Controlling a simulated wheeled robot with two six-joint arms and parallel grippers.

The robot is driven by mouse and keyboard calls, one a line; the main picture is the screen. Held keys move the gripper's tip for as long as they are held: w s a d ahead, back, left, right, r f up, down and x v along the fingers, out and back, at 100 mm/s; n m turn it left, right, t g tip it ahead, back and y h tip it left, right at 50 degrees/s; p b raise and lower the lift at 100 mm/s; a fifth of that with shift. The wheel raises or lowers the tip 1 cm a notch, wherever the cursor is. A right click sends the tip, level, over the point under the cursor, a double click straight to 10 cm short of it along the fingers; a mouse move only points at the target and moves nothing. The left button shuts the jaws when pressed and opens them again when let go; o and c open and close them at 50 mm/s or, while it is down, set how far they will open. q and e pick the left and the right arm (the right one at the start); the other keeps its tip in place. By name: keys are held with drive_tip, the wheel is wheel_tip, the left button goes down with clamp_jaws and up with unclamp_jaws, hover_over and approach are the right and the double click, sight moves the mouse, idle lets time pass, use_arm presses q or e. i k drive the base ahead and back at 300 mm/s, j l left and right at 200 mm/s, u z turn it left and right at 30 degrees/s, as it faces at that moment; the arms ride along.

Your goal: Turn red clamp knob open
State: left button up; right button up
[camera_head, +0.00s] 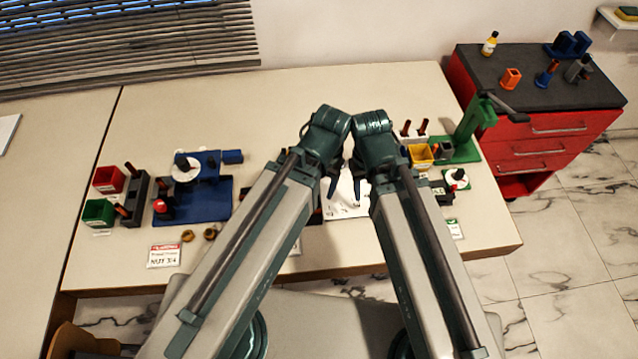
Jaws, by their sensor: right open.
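A red knob (164,207) with a dark top stands at the front left corner of a blue fixture (212,200) on the left half of the table. The fixture also carries a white round dial (186,168). How far the knob is turned is too small to tell. My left gripper (331,180) hangs over the middle of the table, well right of the knob, its jaw mostly hidden. My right gripper (359,182) is beside it, open, over a white sheet (345,197). Neither gripper touches the knob.
Red (108,180) and green (98,212) bins and a dark block (133,195) stand left of the fixture. A sign (164,256) and small brass rings lie in front. A green stand (468,130) and yellow bin (420,155) are at right. A red cabinet (530,125) stands beyond.

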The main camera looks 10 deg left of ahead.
sight(158, 205)
drive_tip(key=u, duration=1.8)
